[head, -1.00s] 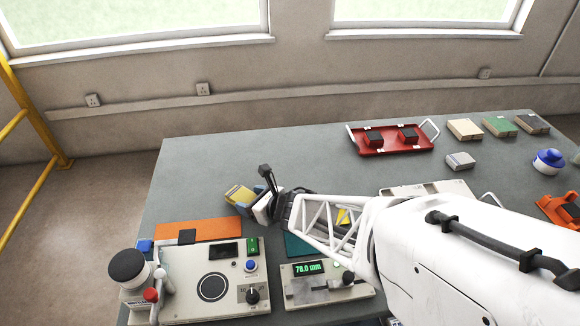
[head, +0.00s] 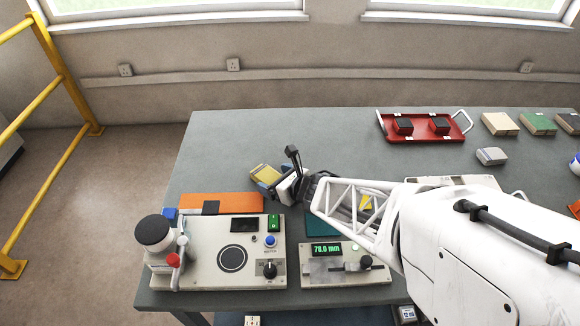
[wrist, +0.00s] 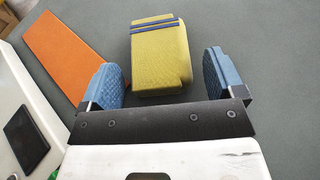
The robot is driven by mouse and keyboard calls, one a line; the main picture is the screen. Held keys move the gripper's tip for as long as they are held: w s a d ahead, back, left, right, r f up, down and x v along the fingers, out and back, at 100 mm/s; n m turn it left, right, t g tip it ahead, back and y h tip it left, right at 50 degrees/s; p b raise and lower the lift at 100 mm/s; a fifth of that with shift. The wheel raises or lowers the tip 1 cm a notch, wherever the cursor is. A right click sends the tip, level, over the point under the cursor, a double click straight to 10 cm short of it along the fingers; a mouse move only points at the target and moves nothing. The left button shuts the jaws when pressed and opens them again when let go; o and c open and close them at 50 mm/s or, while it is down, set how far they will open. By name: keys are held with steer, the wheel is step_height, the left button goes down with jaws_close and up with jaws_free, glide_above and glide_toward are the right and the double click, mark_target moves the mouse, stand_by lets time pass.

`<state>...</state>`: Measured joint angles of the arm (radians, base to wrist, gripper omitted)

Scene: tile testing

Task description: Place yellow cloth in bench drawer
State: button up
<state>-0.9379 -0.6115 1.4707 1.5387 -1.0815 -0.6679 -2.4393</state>
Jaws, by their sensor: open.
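The yellow cloth (head: 263,171) is a folded pad with blue stripes, lying on the grey bench beyond the orange strip. My gripper (head: 270,181) is open beside it, low over the bench. In the wrist view the cloth (wrist: 160,62) lies ahead of and between the two blue finger pads of my gripper (wrist: 162,78), with a gap on each side. It looks untouched. In the head view my gripper partly hides the cloth. Below the bench's front edge a dark surface shows at the bottom of the head view; I cannot tell if it is the drawer.
A test machine (head: 210,262) with a knob and a gauge (head: 345,265) reading 78.0 mm stand along the front edge. An orange strip (head: 235,202) lies behind the machine. A red tray (head: 424,134) with two dark blocks is at the back right. The bench beyond the cloth is clear.

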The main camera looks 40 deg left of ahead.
steer(key=shift+v, duration=0.9)
steer(key=v, duration=1)
steer(key=shift+d+r, duration=0.1)
steer(key=shift+r, duration=0.1)
